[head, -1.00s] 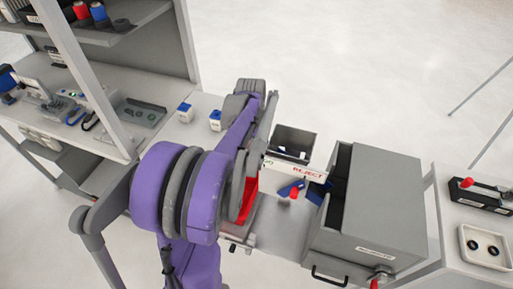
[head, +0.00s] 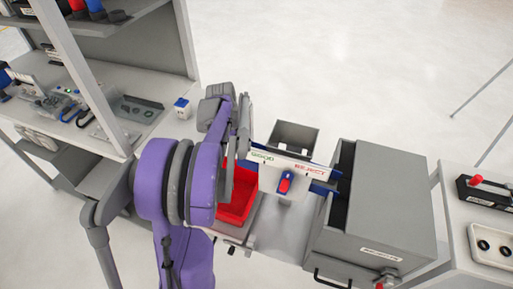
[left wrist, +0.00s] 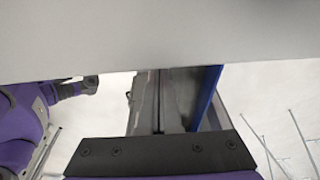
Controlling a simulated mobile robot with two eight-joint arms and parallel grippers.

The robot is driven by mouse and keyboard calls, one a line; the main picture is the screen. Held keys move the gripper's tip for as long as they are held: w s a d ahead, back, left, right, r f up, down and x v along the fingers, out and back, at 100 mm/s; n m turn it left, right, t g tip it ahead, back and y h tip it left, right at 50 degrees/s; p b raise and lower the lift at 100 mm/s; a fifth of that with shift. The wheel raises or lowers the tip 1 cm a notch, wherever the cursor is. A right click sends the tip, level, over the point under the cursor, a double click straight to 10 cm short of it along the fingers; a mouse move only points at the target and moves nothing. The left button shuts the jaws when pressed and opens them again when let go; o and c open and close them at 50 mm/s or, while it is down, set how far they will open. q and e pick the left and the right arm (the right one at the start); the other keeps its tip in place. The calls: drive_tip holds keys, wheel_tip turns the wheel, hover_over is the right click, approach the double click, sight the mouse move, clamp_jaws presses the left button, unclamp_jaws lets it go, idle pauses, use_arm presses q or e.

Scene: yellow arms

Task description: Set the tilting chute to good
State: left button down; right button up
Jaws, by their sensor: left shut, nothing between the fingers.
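The tilting chute is blue (head: 322,188) and shows behind a white sign plate (head: 287,163) marked GOOD at left and REJECT at right. Its visible edges slope down to the right, toward the grey box. A red knob (head: 285,185) sits at the lower middle of the plate. My left arm reaches up at the left of the plate; its gripper is hard to make out in the head view. In the left wrist view my left gripper (left wrist: 159,76) is shut and empty, with a blue panel (left wrist: 206,98) just right of the fingers. My right gripper is out of view.
A red bin (head: 238,205) stands below left of the plate, a grey open bin (head: 294,134) behind it. A large grey box (head: 390,200) stands close at right. A pale panel (left wrist: 160,35) fills the top of the left wrist view. Shelving stands at left.

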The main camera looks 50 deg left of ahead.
use_arm(q)
drive_tip(key=shift+s+a+f+b, duration=0.15)
drive_tip(key=shift+a+f+b, duration=0.1)
drive_tip(key=shift+f, duration=0.3)
drive_tip(key=shift+s+a+f+b, duration=0.15)
drive_tip(key=shift+a+f+b, duration=0.1)
drive_tip(key=shift+f, duration=0.25)
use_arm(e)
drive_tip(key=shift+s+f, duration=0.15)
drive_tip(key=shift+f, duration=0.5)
